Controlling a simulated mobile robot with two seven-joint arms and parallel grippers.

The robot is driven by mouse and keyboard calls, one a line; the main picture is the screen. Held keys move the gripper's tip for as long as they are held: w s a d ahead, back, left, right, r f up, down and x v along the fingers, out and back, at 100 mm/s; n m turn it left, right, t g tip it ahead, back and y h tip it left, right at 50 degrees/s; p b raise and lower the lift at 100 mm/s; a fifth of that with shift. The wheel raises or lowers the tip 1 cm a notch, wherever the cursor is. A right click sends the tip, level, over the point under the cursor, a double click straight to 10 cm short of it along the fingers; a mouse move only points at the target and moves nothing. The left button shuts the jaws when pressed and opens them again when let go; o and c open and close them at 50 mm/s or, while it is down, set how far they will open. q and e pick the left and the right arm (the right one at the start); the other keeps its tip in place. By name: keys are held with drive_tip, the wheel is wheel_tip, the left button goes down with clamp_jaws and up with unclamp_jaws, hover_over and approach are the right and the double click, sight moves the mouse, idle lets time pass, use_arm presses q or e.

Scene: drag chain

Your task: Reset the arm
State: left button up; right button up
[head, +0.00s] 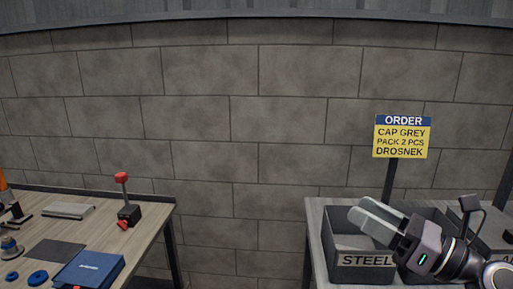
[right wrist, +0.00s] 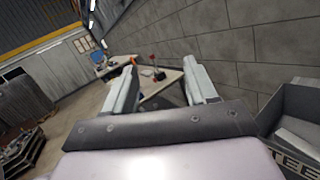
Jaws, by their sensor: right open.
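My right gripper (head: 371,217) is at the lower right of the head view, in front of and over a grey bin labelled STEEL (head: 340,262). Its two light grey fingers point up and to the left. In the right wrist view the two fingers of the right gripper (right wrist: 160,92) stand well apart with nothing between them. The gripper is open and empty. My left gripper is not in either view.
A wooden table (head: 140,215) at left holds a blue box (head: 88,270), a red-topped lever (head: 122,185) and blue rings. A yellow order sign (head: 401,141) stands behind the bins. A gap separates the table from the bin stand. A block wall (head: 240,120) closes the back.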

drive_tip(key=s+d+f+m+t+h, duration=0.1)
drive_tip(key=s+d+f+m+h, duration=0.15)
drive_tip(key=f+m+h, duration=0.6)
drive_tip(key=s+d+f+m+h, duration=0.1)
drive_tip(key=d+f+m+h, duration=0.2)
drive_tip(key=m, duration=1)
drive_tip(key=s+d+f+m+t+h, duration=0.1)
drive_tip(key=d+f+m+h, duration=0.4)
drive_tip(key=m, duration=0.6)
drive_tip(key=s+a+f+m+g+y, duration=0.1)
drive_tip(key=s+a+f+m+g, duration=0.3)
drive_tip(key=s, duration=0.3)
drive_tip(key=s+a+f+m+g, duration=0.1)
drive_tip(key=s+f+m+g, duration=0.1)
drive_tip(key=s+f+g, duration=0.4)
drive_tip(key=s+a+f+m+g+y, duration=0.1)
drive_tip(key=s+a+f+m+g, duration=0.2)
drive_tip(key=s, duration=0.5)
drive_tip(key=w+a+f+t+y, duration=0.1)
drive_tip(key=w+f+t, duration=0.2)
drive_tip(key=f, duration=0.2)
drive_tip(key=w+a+f+t+y+b, duration=0.1)
drive_tip(key=w+f+t, duration=0.2)
drive_tip(key=f, duration=0.3)
drive_tip(key=shift+w+n+t, duration=0.4)
drive_tip(key=shift+n+t, duration=0.05)
drive_tip(key=shift+t, duration=0.35)
drive_tip(key=shift+a+f, duration=0.1)
